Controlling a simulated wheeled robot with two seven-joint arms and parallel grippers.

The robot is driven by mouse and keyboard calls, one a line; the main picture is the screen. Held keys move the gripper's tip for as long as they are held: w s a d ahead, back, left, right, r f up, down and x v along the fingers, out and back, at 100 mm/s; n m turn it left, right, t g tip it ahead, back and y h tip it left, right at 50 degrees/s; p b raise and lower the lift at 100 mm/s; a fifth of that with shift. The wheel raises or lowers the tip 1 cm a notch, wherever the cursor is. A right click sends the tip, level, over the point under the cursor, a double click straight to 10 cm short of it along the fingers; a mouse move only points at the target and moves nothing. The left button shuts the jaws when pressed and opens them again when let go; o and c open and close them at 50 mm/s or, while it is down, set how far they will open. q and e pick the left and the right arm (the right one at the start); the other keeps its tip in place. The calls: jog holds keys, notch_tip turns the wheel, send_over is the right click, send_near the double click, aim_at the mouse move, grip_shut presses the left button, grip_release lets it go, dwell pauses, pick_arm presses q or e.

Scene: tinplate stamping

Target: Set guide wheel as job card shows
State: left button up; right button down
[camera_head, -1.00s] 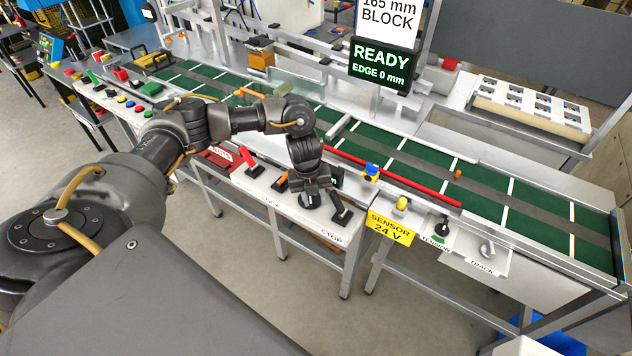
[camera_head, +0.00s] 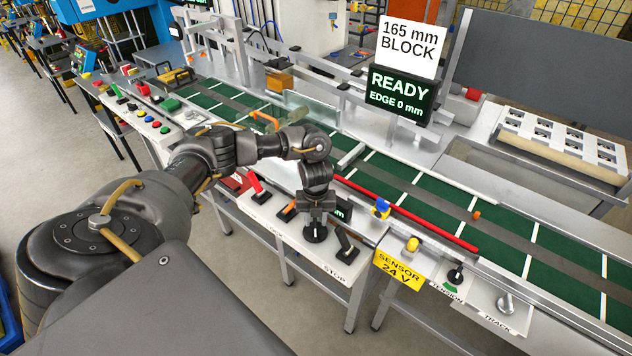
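The job card (camera_head: 411,45) stands behind the conveyor and reads "165 mm BLOCK". Below it a dark screen (camera_head: 399,97) reads "READY" and "EDGE 0 mm" in pale letters. My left gripper (camera_head: 317,219) points down over the front control shelf, directly above a small round black knob (camera_head: 315,234), which may be the guide wheel. The gripper hides the knob's upper part, and I cannot tell whether the fingers touch it or are closed. A small dark display (camera_head: 343,208) with green digits is partly hidden behind the gripper. My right gripper is out of view.
A red-handled lever (camera_head: 256,186), an orange lever (camera_head: 289,210) and a black lever (camera_head: 345,244) by "STOP" flank the gripper. The green conveyor belt (camera_head: 440,197) with a red rail (camera_head: 405,213) runs behind. Tension (camera_head: 455,274) and track (camera_head: 505,303) knobs sit right.

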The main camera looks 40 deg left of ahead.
aim_at(315, 229)
pick_arm(q)
jog(key=shift+s+f, duration=0.1)
jog(key=shift+f, duration=0.8)
jog(key=shift+s+f, duration=0.1)
jog(key=shift+f, duration=0.35)
jog(key=shift+c, duration=0.2)
grip_shut()
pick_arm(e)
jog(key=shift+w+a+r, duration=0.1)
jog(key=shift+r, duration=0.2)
